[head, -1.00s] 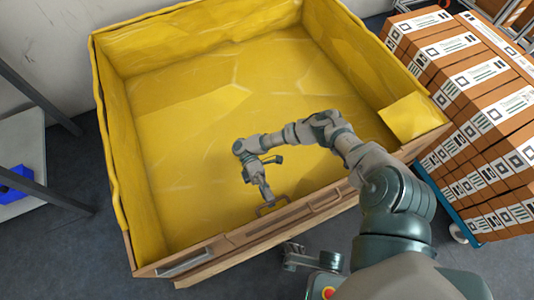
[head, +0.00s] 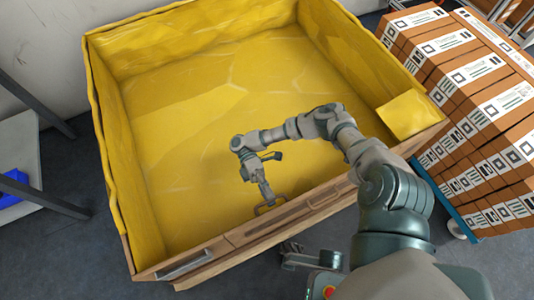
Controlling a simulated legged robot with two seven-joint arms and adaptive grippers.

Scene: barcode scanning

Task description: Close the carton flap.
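A large open carton (head: 113,155) with a yellow lining fills the middle of the head view. Its front side is a brown panel, which looks like the flap (head: 245,238), with a small looped handle (head: 271,208) on its upper edge. My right gripper (head: 267,198) reaches over this side from the right and points down at the handle. Its fingertips are at or very near the handle; they are too small to tell whether they grip it.
Stacked brown boxes with white labels (head: 478,100) stand on a blue-edged cart at the right. A grey shelf frame (head: 40,200) with a blue item (head: 10,190) is at the left. Dark floor (head: 75,255) is free at the lower left.

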